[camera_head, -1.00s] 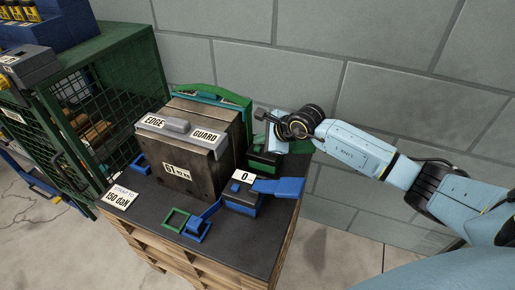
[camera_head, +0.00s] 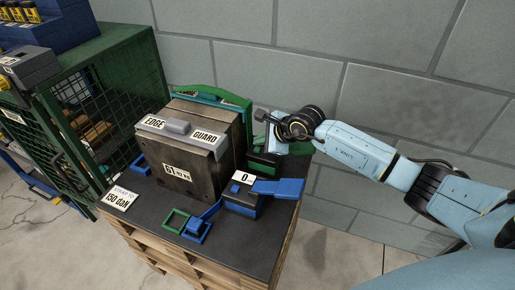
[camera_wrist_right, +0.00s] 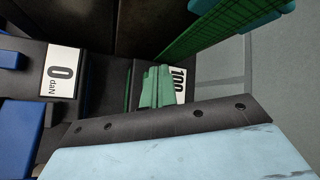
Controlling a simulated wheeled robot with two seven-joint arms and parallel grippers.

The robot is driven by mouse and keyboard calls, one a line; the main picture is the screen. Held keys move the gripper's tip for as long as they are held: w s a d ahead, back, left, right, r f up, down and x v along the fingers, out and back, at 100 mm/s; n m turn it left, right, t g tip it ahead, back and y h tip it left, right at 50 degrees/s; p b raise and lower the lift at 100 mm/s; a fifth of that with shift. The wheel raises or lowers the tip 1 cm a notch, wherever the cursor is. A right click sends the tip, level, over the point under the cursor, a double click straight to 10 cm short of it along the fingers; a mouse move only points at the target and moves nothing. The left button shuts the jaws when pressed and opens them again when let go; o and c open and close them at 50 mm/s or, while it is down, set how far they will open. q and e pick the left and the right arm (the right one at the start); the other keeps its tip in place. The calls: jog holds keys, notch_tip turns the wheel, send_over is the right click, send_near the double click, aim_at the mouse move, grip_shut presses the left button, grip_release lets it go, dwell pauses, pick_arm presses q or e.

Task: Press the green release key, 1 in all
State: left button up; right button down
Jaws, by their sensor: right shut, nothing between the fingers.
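The green tensioner (camera_head: 262,161) stands at the back right of the crate top, against the wooden block. In the right wrist view its display reads 100 (camera_wrist_right: 180,84), partly covered. A green ribbed part (camera_wrist_right: 156,88) lies beside that display; it looks like the green release key, though I cannot be sure. My right gripper (camera_head: 275,138) is over the green tensioner, shut and empty, and hides part of it. I cannot tell whether it touches the key. My left gripper is not in view.
A blue tensioner (camera_head: 242,197) reading 0 stands in front, its blue lever (camera_head: 278,187) sticking out right. The wooden block (camera_head: 190,165) with its edge guard (camera_head: 180,133) is left of the gripper. A grey block wall (camera_head: 400,80) stands close behind. A green mesh cage (camera_head: 110,95) is at left.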

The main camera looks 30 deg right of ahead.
jog(key=shift+f, duration=0.15)
dwell(0.8)
jog(key=shift+f+b, duration=0.3)
jog(key=shift+b, duration=0.05)
jog(key=shift+f+b, duration=0.35)
jog(key=shift+f, duration=0.15)
dwell(0.5)
jog(key=shift+r, duration=0.1)
jog(key=shift+r+p, duration=0.7)
jog(key=shift+r, duration=0.1)
jog(key=shift+r+p, duration=1.9)
jog(key=shift+r, duration=0.65)
